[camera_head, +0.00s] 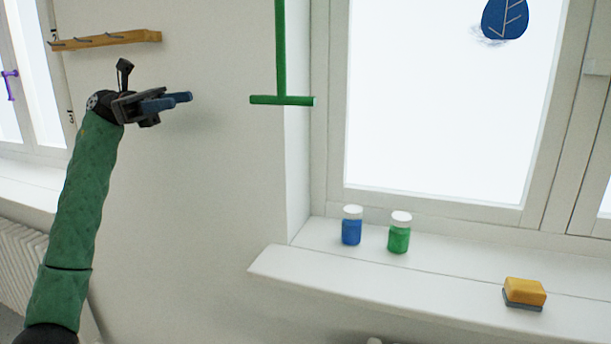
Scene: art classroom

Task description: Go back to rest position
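My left gripper (174,101) is raised at the left, in front of the bare wall, at the end of my green-sleeved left arm. Its two blue-tipped fingers point right and lie close together in this view. I see no object between them, but I cannot tell whether they are parted or shut. My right gripper is not in view.
A green T-shaped bar (281,99) hangs down right of my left gripper, apart from it. A wooden peg rack (105,40) is on the wall behind. The windowsill (440,296) holds a blue jar (351,230), a green jar (399,238) and a yellow sponge (525,291).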

